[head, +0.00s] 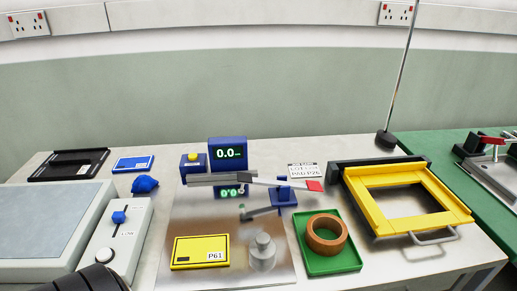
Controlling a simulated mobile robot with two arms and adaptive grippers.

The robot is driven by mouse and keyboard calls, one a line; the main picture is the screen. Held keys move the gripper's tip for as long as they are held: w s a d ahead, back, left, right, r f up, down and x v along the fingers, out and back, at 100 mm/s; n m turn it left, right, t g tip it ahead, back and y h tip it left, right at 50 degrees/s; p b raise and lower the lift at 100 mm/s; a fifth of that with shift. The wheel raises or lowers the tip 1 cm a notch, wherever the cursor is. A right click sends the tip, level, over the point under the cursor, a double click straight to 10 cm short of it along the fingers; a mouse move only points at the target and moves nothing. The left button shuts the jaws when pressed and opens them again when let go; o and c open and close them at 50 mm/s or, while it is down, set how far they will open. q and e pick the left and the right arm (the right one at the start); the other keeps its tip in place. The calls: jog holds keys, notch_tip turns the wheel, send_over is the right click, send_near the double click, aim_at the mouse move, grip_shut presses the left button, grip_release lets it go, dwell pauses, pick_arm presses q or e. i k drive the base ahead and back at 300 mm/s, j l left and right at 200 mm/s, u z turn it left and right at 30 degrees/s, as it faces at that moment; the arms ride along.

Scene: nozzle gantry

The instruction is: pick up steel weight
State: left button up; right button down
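The steel weight (262,256) is a grey cylinder with a narrower knob on top. It stands upright on a shiny metal plate (215,218), near the plate's front right. A yellow card marked P61 (200,252) lies just left of it on the same plate. Neither of my grippers shows in the head view, so whether they are open or shut is hidden.
A green tray (345,262) holding a brown ring (327,236) stands right of the weight. Behind the weight are a blue stand with a lever (285,194) and a blue display (228,153). A yellow frame (440,192) lies farther right. A switch box (117,243) stands left.

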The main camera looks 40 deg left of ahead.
aim_at(263, 250)
jog(key=j+u, duration=0.15)
jog(key=u, duration=0.9)
jog(key=k+j, duration=0.15)
jog(key=j, duration=0.25)
jog(key=l+u, duration=0.05)
